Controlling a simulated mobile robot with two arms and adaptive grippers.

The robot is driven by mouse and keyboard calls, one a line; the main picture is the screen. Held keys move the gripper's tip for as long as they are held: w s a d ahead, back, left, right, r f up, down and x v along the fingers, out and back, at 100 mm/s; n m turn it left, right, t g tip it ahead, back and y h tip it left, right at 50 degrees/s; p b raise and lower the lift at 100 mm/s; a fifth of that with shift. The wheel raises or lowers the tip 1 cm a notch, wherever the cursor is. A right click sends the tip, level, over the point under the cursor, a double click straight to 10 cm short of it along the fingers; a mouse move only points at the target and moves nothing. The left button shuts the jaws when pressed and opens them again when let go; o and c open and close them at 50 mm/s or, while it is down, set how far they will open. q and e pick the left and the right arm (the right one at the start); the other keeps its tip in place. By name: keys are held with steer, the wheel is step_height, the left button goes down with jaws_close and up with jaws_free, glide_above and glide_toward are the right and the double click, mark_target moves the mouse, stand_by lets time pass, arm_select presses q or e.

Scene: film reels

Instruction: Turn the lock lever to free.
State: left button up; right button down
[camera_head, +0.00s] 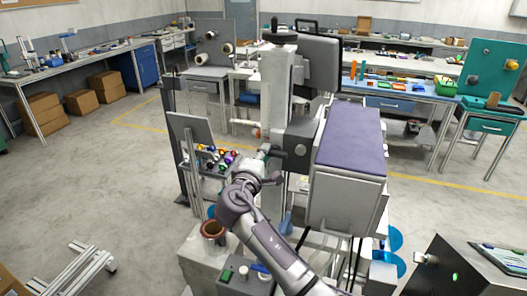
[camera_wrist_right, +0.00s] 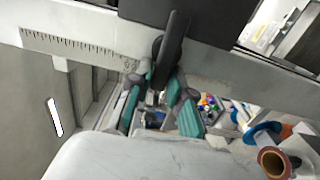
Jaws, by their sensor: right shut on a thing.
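The lock lever (camera_wrist_right: 174,42) is a dark bar on a round pivot, seen in the right wrist view against a pale grey beam with ruler marks. It stands nearly upright in that picture, leaning slightly right. In the head view my right gripper (camera_head: 265,154) is at the side of the grey machine column, left of a dark round knob. The lever cannot be made out clearly there. My left gripper does not show.
A box with a purple top (camera_head: 348,138) stands right of the column. The floor at left is open.

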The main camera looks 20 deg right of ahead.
steer(key=shift+d+f, duration=0.2)
steer(key=shift+f, duration=0.1)
steer(key=c, duration=1.2)
jaws_free()
steer(key=shift+s, duration=0.1)
steer(key=shift+c, duration=0.2)
steer(key=shift+o, duration=0.6)
steer(key=shift+d+r, duration=0.15)
steer(key=shift+s+d+r, duration=0.1)
steer(key=shift+d, duration=0.05)
steer(key=v, duration=1.2)
